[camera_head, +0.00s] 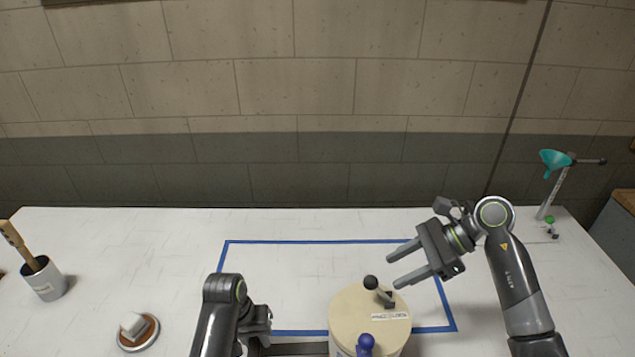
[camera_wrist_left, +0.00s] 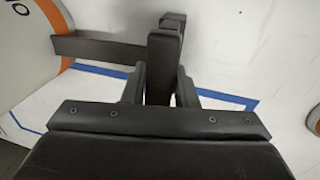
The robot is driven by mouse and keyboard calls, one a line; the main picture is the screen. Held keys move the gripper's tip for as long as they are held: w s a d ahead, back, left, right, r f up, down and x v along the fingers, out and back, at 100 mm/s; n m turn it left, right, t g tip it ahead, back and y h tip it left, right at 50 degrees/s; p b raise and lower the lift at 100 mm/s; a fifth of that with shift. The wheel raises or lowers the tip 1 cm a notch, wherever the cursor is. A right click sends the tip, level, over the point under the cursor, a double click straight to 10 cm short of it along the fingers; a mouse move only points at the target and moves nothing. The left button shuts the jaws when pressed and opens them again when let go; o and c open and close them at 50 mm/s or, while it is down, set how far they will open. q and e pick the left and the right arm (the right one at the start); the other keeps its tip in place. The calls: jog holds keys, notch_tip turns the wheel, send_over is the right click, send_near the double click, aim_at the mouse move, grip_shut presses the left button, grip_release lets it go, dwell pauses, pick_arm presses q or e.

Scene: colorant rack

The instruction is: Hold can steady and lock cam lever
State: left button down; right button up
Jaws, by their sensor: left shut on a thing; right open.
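The cream can (camera_head: 345,313) stands upright at the front of the table. Its lid carries a lever with a black knob (camera_head: 371,283) and, nearer me, a blue knob (camera_head: 365,342). A dark handle bar (camera_head: 300,349) runs left from the can; it also shows in the left wrist view (camera_wrist_left: 100,48). My left gripper (camera_wrist_left: 160,88) is shut on the upright grip of this handle, left of the can. Its fingers are partly hidden in the head view. My right gripper (camera_head: 392,264) is open and empty, above and right of the black knob, apart from it.
A blue tape rectangle (camera_head: 310,241) marks the table around the can. A grey pot with a brush (camera_head: 44,279) and a round brown-topped dish (camera_head: 138,332) lie left. A teal funnel on a stand (camera_head: 555,161) is back right. The table behind the can is clear.

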aim_at(371, 283)
jog(key=shift+x, duration=3.9)
jog(key=shift+c, duration=0.5)
jog(key=c, duration=0.9)
